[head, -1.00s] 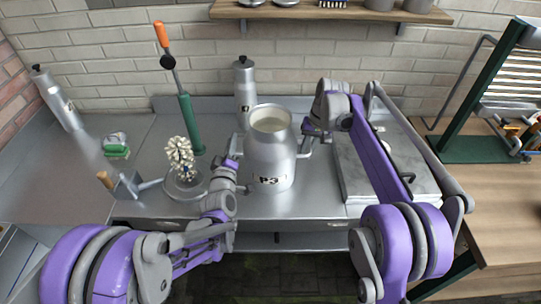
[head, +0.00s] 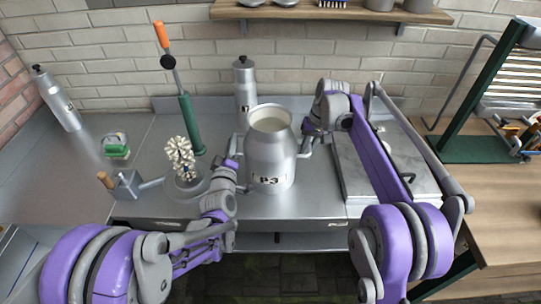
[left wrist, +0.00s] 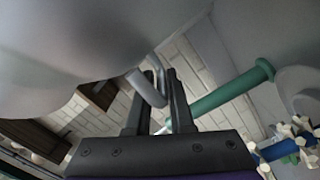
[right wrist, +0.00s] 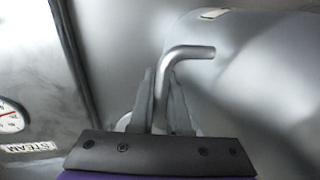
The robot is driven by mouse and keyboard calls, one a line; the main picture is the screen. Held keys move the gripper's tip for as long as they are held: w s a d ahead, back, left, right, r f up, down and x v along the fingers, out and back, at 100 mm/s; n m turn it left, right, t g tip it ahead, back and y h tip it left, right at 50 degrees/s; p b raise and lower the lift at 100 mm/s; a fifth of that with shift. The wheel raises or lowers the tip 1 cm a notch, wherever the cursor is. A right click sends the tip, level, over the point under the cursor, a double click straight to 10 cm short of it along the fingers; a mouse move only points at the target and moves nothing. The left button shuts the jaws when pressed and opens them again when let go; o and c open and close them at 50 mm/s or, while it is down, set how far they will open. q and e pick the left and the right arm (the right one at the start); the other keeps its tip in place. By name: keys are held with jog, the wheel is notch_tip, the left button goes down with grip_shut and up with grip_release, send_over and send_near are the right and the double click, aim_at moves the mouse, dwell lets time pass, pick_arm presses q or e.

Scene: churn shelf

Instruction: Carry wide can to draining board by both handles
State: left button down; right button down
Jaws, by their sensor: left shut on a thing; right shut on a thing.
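I cannot clearly identify the draining board; bare counter (head: 60,180) lies at left.
A narrow can (head: 244,85) stands behind the wide can. A green pump with an orange grip (head: 190,120), a pale bristly brush (head: 180,155) and a wooden-handled pan (head: 125,185) stand left of it. A steel lidded unit (head: 360,180) is close on the right.

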pick_arm(q)
jog(key=shift+a+f, duration=0.1)
pick_arm(e)
jog(key=shift+d, duration=0.25)
